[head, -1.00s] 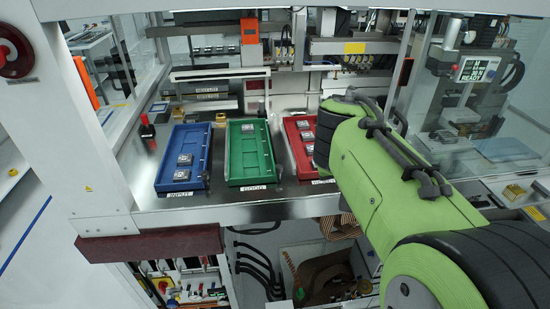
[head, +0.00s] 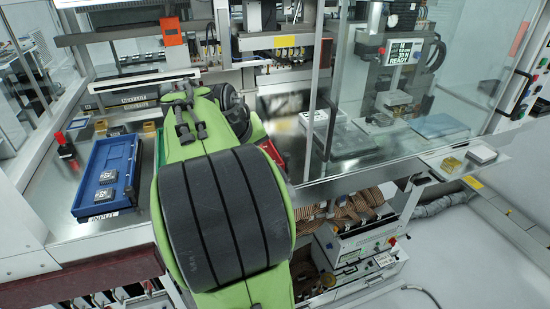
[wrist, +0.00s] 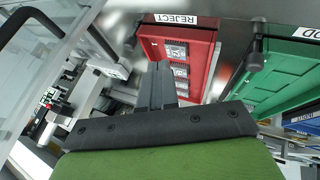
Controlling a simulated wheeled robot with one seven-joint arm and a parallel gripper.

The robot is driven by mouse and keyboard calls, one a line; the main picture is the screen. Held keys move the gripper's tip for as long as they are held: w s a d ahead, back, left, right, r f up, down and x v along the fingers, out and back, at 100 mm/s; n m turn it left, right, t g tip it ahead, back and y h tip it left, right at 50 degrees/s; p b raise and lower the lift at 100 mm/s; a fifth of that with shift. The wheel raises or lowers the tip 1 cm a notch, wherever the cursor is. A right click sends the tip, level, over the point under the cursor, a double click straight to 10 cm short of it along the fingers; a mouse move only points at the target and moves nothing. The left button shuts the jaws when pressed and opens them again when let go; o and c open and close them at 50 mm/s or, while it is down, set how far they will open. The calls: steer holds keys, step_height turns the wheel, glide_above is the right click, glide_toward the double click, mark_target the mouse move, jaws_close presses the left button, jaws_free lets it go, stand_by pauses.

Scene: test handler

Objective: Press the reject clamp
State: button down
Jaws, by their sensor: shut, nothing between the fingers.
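The red reject tray (wrist: 188,40) lies upside down in the wrist view, with its REJECT label (wrist: 176,20) at the top and several dark square chips inside. A small black clamp knob (wrist: 130,42) stands beside the tray's left edge, apparently the reject clamp. A similar knob (wrist: 256,60) stands between the red and green trays. My gripper (wrist: 160,68) is shut and empty, its fingertips overlapping the red tray in the picture, right of the left knob. The height gap cannot be told. In the head view my arm hides the gripper, the clamp and most of the red tray (head: 271,155).
The green tray (wrist: 290,75) lies right of the red one in the wrist view. The blue input tray (head: 124,160) holds two chips, left of my arm in the head view. Glass panels (head: 440,100) and a metal post (head: 325,95) stand right of my arm.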

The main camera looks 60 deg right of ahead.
steer(key=x, duration=0.2)
steer(key=b+x, duration=0.1)
steer(key=x, duration=0.4)
steer(key=shift+s+d+f, duration=0.25)
steer(key=shift+d, duration=0.05)
steer(key=shift+s+d+r, duration=0.15)
steer(key=shift+s+d, duration=0.6)
steer(key=shift+d, duration=0.3)
steer(key=shift+s+d, duration=0.25)
steer(key=shift+d, duration=0.05)
